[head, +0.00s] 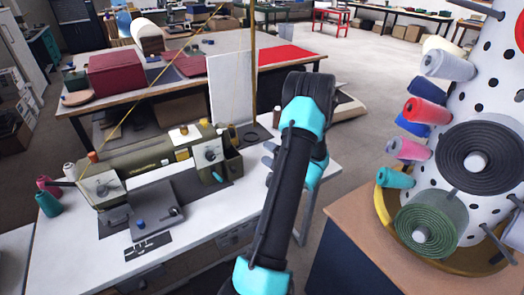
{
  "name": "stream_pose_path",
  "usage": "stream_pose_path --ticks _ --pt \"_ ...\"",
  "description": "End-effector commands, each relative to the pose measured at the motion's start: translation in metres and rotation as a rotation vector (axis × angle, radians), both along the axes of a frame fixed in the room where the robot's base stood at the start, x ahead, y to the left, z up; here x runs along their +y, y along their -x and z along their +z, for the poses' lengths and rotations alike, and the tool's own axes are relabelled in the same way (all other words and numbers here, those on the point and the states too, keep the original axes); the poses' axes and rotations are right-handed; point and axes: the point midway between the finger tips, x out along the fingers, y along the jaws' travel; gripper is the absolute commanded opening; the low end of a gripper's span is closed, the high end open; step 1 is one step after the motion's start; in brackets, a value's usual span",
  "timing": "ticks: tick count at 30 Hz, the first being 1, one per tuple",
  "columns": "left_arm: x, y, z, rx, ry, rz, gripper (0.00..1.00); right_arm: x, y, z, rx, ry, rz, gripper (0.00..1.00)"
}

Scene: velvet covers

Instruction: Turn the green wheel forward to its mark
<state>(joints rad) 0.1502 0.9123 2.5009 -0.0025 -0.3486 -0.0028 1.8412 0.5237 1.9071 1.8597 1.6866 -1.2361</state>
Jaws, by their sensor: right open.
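The olive-green sewing machine (140,164) stands on a white table at the left. At its right end is a dark green boxy part (232,163) with a small teal piece below. I cannot clearly make out a separate green wheel or its mark there. A round green coil (432,226) sits on the white perforated stand at the right. My left gripper is out of view.
The white table (75,240) has teal and pink thread cones at its left. A white perforated stand (480,110) with several spools and a black coil (480,155) rises at the right. A back table (275,85) holds red cloth. Grey floor lies between.

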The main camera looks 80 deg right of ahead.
Motion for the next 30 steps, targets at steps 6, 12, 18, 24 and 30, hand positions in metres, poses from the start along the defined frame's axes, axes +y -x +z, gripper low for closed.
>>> stream_pose_path --ticks 6,12,18,24,30 --pt "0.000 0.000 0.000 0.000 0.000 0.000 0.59 0.000 0.000 0.000 0.000 0.000 0.000 0.74" --pt "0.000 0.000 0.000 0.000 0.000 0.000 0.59 -0.003 0.000 0.003 0.001 -0.010 0.023 0.74" --pt "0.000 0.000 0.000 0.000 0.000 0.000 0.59 -0.019 -0.001 0.019 0.031 -0.095 0.165 0.74" --pt "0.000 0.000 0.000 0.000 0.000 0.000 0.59 -0.047 0.005 0.047 0.146 -0.261 0.334 0.74" --pt "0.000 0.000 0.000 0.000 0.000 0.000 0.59 -0.067 0.014 0.069 0.268 -0.399 0.390 0.74"
